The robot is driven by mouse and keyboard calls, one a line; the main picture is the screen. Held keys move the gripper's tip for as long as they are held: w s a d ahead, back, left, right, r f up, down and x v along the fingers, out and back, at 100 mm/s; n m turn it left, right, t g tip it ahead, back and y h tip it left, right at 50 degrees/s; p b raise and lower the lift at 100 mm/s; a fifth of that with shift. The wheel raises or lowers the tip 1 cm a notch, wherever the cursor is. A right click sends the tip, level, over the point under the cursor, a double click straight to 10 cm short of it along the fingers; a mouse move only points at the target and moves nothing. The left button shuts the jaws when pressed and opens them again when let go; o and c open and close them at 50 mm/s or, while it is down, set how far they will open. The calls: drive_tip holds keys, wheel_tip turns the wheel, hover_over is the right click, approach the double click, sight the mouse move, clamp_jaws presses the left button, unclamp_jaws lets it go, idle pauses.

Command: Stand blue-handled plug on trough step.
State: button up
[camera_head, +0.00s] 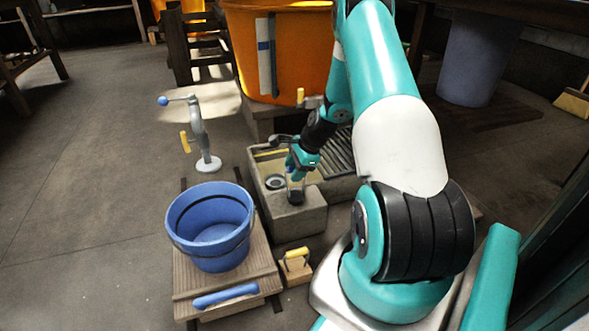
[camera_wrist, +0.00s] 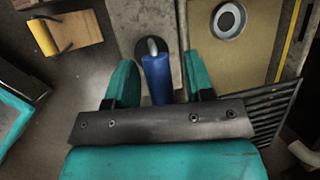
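The blue-handled plug (camera_head: 297,197) has a dark round base and stands on the grey trough step (camera_head: 288,218). In the wrist view its blue handle (camera_wrist: 157,82) rises toward the camera from the dark base, which rests on the pale step (camera_wrist: 131,18). My gripper (camera_head: 299,168) is directly above the plug. In the wrist view my gripper (camera_wrist: 158,80) is open, with one teal finger on each side of the handle. A gap shows between the handle and each finger. The lower part of the handle is partly hidden by my gripper in the head view.
The trough basin has a round drain ring (camera_head: 275,182) beside the step. A slatted rack (camera_head: 340,152) lies at the trough's right. A blue bucket (camera_head: 212,222) stands on a wooden platform (camera_head: 262,262). A yellow-handled wooden block (camera_head: 296,268) lies in front of the step. A grey pump (camera_head: 200,140) stands left.

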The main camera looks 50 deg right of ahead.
drive_tip(key=shift+r, duration=0.1)
drive_tip(key=p+v, duration=0.8)
drive_tip(key=v, duration=0.4)
drive_tip(key=w+a+r+n+g+y, duration=0.1)
drive_tip(key=w+a+r+n, duration=0.1)
drive_tip(key=a+r+n, duration=0.7)
drive_tip(key=w+a+r+n+g, duration=0.1)
drive_tip(key=w+a+r+n, duration=0.3)
drive_tip(key=a, duration=0.8)
drive_tip(key=s+a+r+n+g, duration=0.1)
drive_tip(key=s+a+r+n, duration=0.45)
drive_tip(key=a, duration=0.35)
drive_tip(key=s+a+r+n, duration=0.5)
drive_tip(key=s+a, duration=0.2)
drive_tip(key=a, duration=0.2)
drive_tip(key=s+a+n, duration=0.2)
drive_tip(key=s+n, duration=0.1)
drive_tip(key=s, duration=0.2)
drive_tip(key=s+a+r+n+g, duration=0.1)
drive_tip(key=s+a+n, duration=0.1)
drive_tip(key=s+n, duration=0.2)
drive_tip(key=shift+s+a+r, duration=0.3)
drive_tip(key=shift+s, duration=0.3)
drive_tip(key=shift+n, duration=0.25)
